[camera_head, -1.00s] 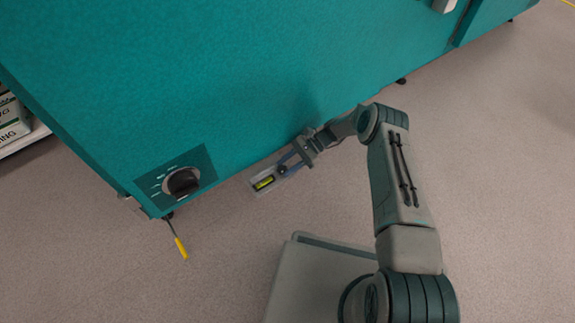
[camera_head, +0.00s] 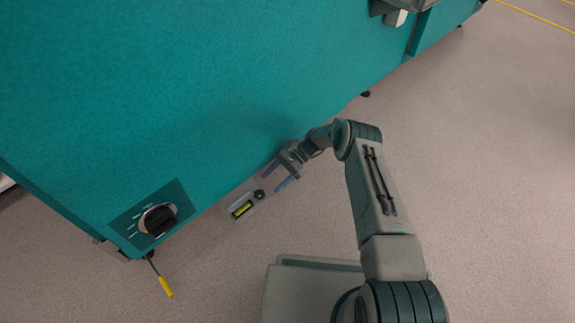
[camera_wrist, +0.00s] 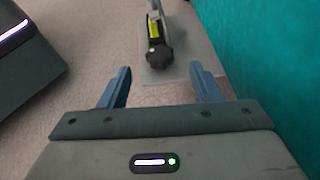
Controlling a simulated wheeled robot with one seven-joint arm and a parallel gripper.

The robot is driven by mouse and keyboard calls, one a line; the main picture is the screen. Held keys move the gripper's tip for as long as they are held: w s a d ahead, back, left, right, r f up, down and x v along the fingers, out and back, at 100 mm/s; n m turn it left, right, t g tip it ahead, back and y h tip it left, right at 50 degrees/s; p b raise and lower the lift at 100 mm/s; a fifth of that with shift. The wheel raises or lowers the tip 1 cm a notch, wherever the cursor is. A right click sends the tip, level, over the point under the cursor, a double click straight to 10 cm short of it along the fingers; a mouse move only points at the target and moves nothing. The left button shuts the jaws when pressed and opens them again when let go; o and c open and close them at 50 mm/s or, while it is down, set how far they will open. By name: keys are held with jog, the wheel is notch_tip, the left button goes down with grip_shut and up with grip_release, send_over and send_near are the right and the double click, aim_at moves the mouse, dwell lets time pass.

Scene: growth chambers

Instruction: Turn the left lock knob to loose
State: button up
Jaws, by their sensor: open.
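A small round black knob (camera_head: 260,194) sits on a pale plate (camera_head: 229,211) beside a yellow-green vial (camera_head: 242,210), low by the teal cabinet. In the wrist view the black knob (camera_wrist: 158,54) is ahead, beyond and roughly between my fingertips. My gripper (camera_head: 277,177) is open and empty, its blue fingers spread and apart from the knob. In the wrist view my gripper (camera_wrist: 160,74) also shows wide open. A larger black dial (camera_head: 160,220) with white marks is on the cabinet face at left. No label shows which position is loose.
The teal cabinet (camera_head: 200,90) stands close along one side of my gripper. A yellow-handled tool (camera_head: 164,286) hangs or lies below the dial. A grey fitting (camera_head: 392,13) projects from the cabinet at top. The floor at right is clear.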

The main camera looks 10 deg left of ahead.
jog(key=v, duration=0.8)
jog(key=shift+w+d, duration=0.2)
jog(key=shift+d, duration=0.1)
jog(key=shift+r, duration=0.1)
